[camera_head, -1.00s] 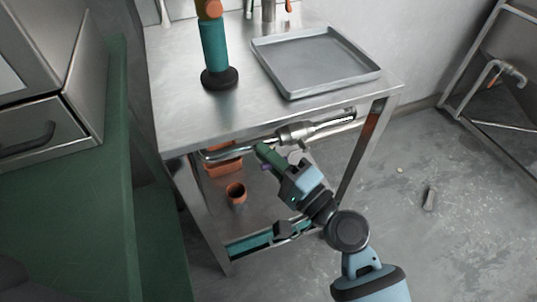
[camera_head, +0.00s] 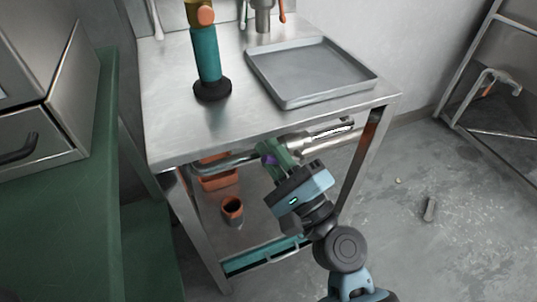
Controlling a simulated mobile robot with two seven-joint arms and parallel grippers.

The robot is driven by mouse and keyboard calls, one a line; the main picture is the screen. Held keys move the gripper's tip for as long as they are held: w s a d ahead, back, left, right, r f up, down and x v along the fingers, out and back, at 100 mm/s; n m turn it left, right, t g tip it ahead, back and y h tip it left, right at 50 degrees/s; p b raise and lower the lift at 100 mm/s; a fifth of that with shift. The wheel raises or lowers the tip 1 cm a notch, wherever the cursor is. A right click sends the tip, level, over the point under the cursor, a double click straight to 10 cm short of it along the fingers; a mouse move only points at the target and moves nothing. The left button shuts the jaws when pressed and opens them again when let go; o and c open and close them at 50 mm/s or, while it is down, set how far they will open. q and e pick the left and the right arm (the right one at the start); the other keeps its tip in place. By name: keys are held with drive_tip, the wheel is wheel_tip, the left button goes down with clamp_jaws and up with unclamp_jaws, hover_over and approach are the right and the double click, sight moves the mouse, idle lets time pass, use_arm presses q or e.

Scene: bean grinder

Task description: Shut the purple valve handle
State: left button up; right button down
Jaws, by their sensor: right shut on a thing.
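The purple valve handle (camera_head: 271,159) is on the metal pipe (camera_head: 239,162) under the front edge of the steel table. Only a small purple patch of it shows between my fingers. My right gripper (camera_head: 272,154), with green fingers, is shut on the handle at the pipe. The gripper hides most of the handle and the valve body, so the handle's angle cannot be told. The pipe's thicker right part (camera_head: 318,138) shows beyond the gripper. My left gripper is not in view.
The steel table (camera_head: 190,133) bears a grey tray (camera_head: 312,73) and a teal grinder (camera_head: 207,56). A terracotta pot (camera_head: 232,211) and an orange box (camera_head: 218,176) are on the lower shelf. A table leg (camera_head: 361,153) stands right of the gripper. A green counter (camera_head: 60,215) is at left.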

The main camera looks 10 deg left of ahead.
drive_tip(key=shift+w+d+r+m, duration=0.1)
drive_tip(key=shift+m, duration=0.2)
drive_tip(key=c, duration=1.4)
unclamp_jaws()
drive_tip(key=shift+c, duration=0.2)
drive_tip(key=shift+r, duration=0.15)
